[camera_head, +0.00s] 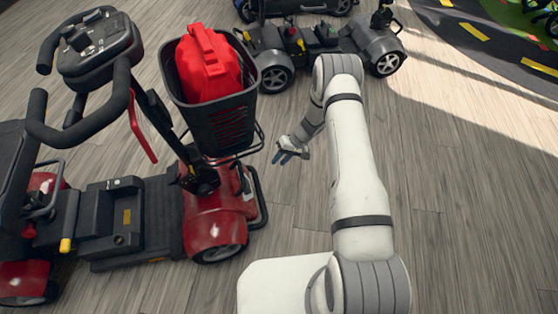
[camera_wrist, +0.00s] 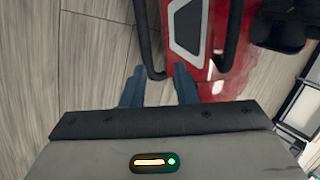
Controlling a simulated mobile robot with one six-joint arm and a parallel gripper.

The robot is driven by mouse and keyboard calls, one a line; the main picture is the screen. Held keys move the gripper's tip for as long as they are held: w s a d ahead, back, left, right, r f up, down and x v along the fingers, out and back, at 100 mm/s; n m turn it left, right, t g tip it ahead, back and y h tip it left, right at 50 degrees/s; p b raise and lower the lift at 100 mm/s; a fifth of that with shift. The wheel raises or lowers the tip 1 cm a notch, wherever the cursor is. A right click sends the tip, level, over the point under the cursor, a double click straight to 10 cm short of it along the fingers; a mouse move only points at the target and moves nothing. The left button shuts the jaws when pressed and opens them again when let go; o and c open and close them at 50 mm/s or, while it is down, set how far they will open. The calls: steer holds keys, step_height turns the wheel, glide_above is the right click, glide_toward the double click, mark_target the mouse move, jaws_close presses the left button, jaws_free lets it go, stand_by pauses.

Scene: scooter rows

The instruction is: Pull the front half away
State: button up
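The red scooter (camera_head: 215,215) stands at the left in the head view. Its front half has a red nose, a wheel, a steering column and a black basket (camera_head: 220,115). A black tubular bumper (camera_head: 259,200) wraps the nose. In the wrist view the bumper (camera_wrist: 143,40) runs down in front of the red nose (camera_wrist: 205,75). My gripper (camera_head: 291,155) is low over the floor, right of the nose. In the wrist view my gripper (camera_wrist: 160,72) is open, its blue fingers apart. The bumper's bend appears between the fingertips; I cannot tell whether they touch it.
A red fuel can (camera_head: 207,65) sits in the basket. The scooter's seat half (camera_head: 30,190) is at the far left. Another dark scooter (camera_head: 320,40) stands behind my arm. The wooden floor (camera_head: 460,200) at the right is clear.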

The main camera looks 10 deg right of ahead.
steer(key=p+v, duration=0.1)
steer(key=v, duration=0.5)
steer(key=shift+r, duration=0.35)
steer(key=shift+d, duration=0.1)
steer(key=s+r+h+p, duration=0.1)
steer(key=s+r+p, duration=0.25)
steer(key=r, duration=1.05)
steer(key=s+r+h+p, duration=0.15)
steer(key=r+p, duration=0.35)
steer(key=r, duration=0.9)
steer(key=s+r+h+p, duration=0.1)
steer(key=s+r+p, duration=0.35)
steer(key=r, duration=0.95)
steer(key=s+d+r+m+t+h+p, duration=0.1)
steer(key=s+d+r+t+h+p, duration=0.2)
steer(key=s+r+p, duration=0.9)
steer(key=s+r, duration=0.9)
steer(key=r, duration=0.3)
steer(key=shift+s+d+r+m+t, duration=0.2)
steer(key=shift+s+d+m+t, duration=0.1)
steer(key=shift+m, duration=0.1)
steer(key=shift+a, duration=0.1)
